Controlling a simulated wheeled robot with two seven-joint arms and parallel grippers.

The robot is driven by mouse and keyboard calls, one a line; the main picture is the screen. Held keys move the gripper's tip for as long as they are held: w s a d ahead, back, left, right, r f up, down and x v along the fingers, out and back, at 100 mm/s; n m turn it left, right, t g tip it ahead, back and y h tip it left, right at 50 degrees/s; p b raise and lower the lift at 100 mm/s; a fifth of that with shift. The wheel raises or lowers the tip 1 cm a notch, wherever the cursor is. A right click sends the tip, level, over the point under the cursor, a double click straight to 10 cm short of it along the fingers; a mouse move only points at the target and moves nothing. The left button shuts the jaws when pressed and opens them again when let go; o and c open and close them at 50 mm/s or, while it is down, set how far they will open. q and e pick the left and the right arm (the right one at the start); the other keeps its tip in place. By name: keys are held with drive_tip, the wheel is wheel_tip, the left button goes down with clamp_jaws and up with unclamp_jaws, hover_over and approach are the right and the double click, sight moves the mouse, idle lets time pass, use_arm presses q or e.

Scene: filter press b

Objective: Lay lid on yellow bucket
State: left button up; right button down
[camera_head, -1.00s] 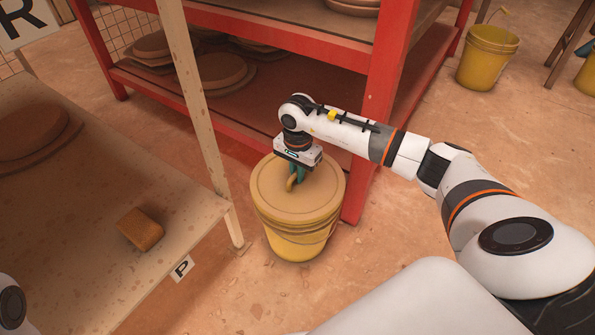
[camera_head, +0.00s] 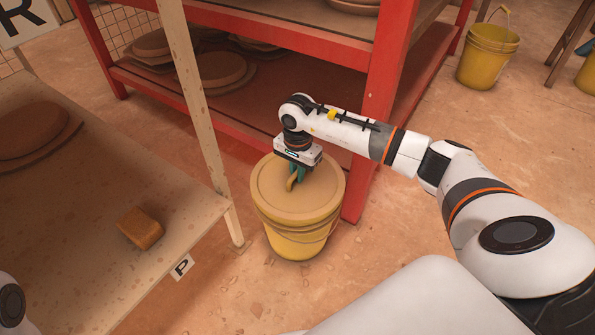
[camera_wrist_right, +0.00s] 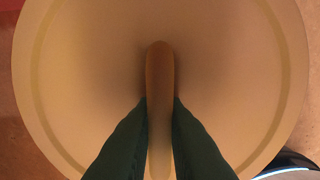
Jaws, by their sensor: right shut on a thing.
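The yellow bucket (camera_head: 298,243) stands upright on the floor between the wooden table and the red rack. The round tan lid (camera_head: 272,198) lies over the bucket's top and looks level; whether it touches the rim all round I cannot tell. My right gripper (camera_head: 296,182) points down over the lid and is shut on its handle. In the right wrist view the lid (camera_wrist_right: 230,70) fills most of the picture, and the green fingers (camera_wrist_right: 160,115) press on both sides of the upright handle (camera_wrist_right: 160,75). My left gripper is not in view.
A wooden table (camera_head: 100,240) at the left carries a sponge-like block (camera_head: 140,228) and round discs (camera_head: 40,135). The red rack (camera_head: 388,90) stands close behind the bucket. Another yellow bucket (camera_head: 487,57) stands at the back right. Floor in front is clear.

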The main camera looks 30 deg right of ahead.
drive_tip(key=shift+f, duration=0.15)
idle(0.4)
drive_tip(key=c, duration=0.9)
unclamp_jaws()
